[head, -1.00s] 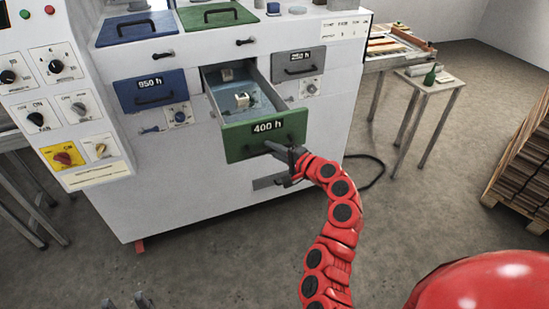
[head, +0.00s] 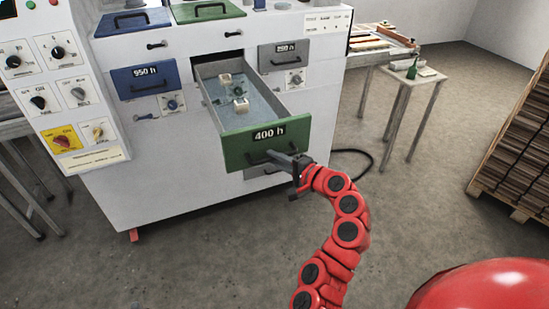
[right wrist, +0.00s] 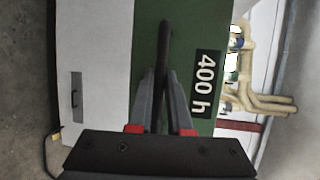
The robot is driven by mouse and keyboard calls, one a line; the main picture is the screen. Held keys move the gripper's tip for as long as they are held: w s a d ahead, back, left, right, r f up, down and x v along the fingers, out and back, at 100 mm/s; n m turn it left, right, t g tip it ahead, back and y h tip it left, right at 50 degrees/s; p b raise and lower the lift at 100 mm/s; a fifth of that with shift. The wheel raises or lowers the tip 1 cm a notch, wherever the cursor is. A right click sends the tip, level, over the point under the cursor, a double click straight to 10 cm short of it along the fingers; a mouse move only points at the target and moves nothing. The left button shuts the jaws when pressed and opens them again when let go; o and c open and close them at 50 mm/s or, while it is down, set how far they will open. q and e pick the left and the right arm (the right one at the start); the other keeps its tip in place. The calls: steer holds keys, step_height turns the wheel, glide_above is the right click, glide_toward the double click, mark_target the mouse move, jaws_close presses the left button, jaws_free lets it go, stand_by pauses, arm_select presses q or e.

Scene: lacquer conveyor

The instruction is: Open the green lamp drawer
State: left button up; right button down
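The green lamp drawer (head: 238,146), labelled "400 h", is pulled well out of the white machine in the head view. Inside its grey tray are two small white blocks with pieces beside them. My right gripper (head: 292,161) is at the black handle on the drawer front. In the right wrist view, my right gripper's fingers (right wrist: 163,92) close around the dark handle (right wrist: 165,45) on the green front (right wrist: 147,60). My left gripper does not show in the head view.
A blue drawer (head: 146,80) labelled "950 h" and a grey drawer (head: 283,56) are shut on either side. A small table (head: 425,79) stands right of the machine, with a wooden pallet stack (head: 515,150) farther right. The floor in front is clear.

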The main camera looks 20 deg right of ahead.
steer(key=shift+s+f, duration=0.1)
steer(key=shift+f, duration=0.3)
steer(key=c, duration=1.2)
jaws_free()
steer(key=o, duration=0.4)
steer(key=shift+s+d+r, duration=0.1)
steer(key=shift+s+r, duration=0.1)
steer(key=shift+c, duration=0.2)
